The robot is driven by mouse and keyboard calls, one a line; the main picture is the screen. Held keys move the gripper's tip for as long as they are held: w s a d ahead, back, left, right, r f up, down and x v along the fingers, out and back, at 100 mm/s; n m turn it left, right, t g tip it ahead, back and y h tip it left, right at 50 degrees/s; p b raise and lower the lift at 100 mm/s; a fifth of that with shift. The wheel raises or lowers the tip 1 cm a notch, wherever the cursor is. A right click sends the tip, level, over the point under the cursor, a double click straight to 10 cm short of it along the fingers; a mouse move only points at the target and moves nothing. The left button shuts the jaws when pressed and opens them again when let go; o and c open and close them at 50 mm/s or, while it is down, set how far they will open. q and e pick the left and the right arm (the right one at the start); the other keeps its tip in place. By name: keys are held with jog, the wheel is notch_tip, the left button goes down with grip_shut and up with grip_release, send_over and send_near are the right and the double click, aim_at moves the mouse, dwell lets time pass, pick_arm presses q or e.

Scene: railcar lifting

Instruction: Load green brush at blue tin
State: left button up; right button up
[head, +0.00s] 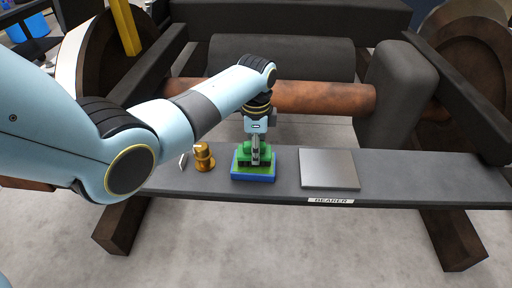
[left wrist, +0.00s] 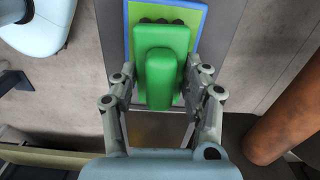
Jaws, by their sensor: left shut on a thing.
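The green brush (head: 244,159) is held upright over the blue tin (head: 253,178), which sits on the dark beam. The tin has a blue rim and a lime green inside. My left gripper (head: 256,153) reaches down from above and is shut on the brush's handle. In the left wrist view the green brush (left wrist: 160,75) lies between my two fingers, with the tin (left wrist: 201,30) behind it. The brush overlaps the tin's lime area. I cannot tell whether its underside touches the tin. My right gripper is not in view.
A brass-coloured cylinder (head: 204,158) stands left of the tin, with a small pale item (head: 183,160) beside it. A flat grey metal plate (head: 329,169) lies to the right on the beam (head: 420,178). A rusty axle (head: 325,97) runs behind. The beam's right end is clear.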

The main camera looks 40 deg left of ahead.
pick_arm(q)
jog(key=shift+f, duration=0.4)
dwell(0.7)
dwell(0.5)
jog(key=shift+f, duration=0.15)
dwell(0.4)
notch_tip(320, 180, up, 4)
jog(key=p, duration=0.4)
notch_tip(320, 180, up, 3)
jog(key=p, duration=0.3)
jog(key=shift+p, duration=0.4)
